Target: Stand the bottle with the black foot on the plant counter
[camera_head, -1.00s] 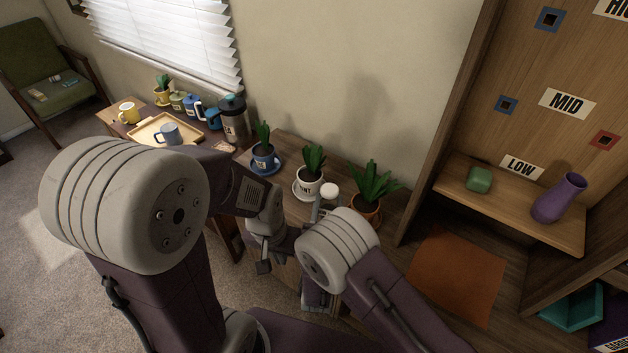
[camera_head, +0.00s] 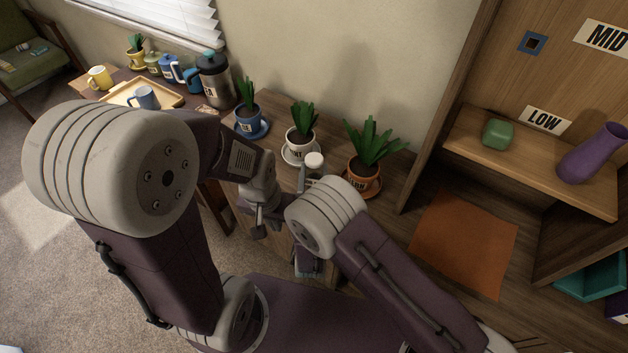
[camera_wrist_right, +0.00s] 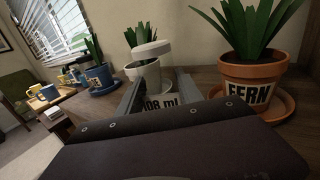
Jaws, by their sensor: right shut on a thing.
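A bottle with a white cap (camera_head: 314,160) shows in the head view just in front of the white plant pot. In the right wrist view its cap (camera_wrist_right: 152,48) rises above a "108 ml" label (camera_wrist_right: 160,104), between the fingers. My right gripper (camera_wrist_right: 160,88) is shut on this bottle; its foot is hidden. The plant counter (camera_head: 278,112) is wooden and carries the potted plants. I cannot tell whether the bottle touches it. My left gripper (camera_head: 260,230) hangs by the counter's front edge, partly hidden by my right arm; its opening is unclear.
On the counter stand a blue pot (camera_head: 248,120), a white pot (camera_head: 299,145) and a terracotta fern pot (camera_head: 363,176), each on a saucer. Left is a table with a tray (camera_head: 165,98), mugs and a press pot (camera_head: 214,82). Right is a shelf with a purple vase (camera_head: 592,155).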

